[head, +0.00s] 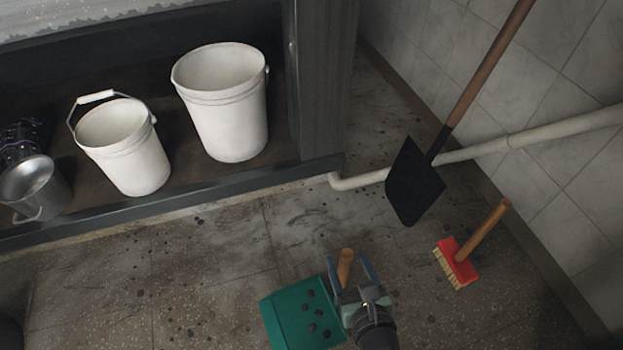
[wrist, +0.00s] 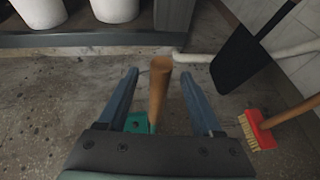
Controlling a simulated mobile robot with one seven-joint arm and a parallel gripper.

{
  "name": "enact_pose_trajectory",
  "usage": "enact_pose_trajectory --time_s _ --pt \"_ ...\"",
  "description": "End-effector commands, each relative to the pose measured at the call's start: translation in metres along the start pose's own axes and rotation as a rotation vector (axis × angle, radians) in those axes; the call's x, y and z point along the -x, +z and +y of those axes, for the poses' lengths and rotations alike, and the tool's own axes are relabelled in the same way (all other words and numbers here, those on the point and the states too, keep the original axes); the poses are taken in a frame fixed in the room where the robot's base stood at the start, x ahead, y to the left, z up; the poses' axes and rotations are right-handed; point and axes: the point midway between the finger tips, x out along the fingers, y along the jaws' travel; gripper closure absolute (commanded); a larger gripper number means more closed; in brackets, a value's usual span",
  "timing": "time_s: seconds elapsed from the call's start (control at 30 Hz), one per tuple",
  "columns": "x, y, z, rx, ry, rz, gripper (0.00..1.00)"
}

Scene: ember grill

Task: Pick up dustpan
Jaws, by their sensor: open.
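The green dustpan (head: 290,318) lies on the floor at the bottom middle of the head view, with several dark lumps on its pan. Its wooden handle (head: 346,262) stands up between the fingers of my gripper (head: 352,270). In the wrist view the handle (wrist: 158,92) rises between the two blue fingers of my gripper (wrist: 160,85), with clear space on both sides. The gripper is open and not closed on the handle. Only a small part of the green pan (wrist: 137,123) shows there; my gripper body hides the rest.
A red hand brush (head: 457,262) with a wooden handle stands to the right. A black shovel (head: 414,182) leans by the tiled wall and a white pipe (head: 480,150). White buckets (head: 222,105) stand on a low shelf behind. Floor to the left is clear.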

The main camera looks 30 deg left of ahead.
Motion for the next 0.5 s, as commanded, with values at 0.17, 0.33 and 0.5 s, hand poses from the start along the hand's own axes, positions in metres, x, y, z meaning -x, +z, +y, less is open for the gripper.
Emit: enact_pose_trajectory --time_s 0.17,0.33,0.5 --pt "-0.019 -0.008 0.0 0.004 0.001 -0.002 0.33" --pt "-0.038 -0.009 0.0 0.005 0.002 -0.001 0.33" --pt "-0.049 -0.007 0.0 0.003 0.0 0.0 0.33"
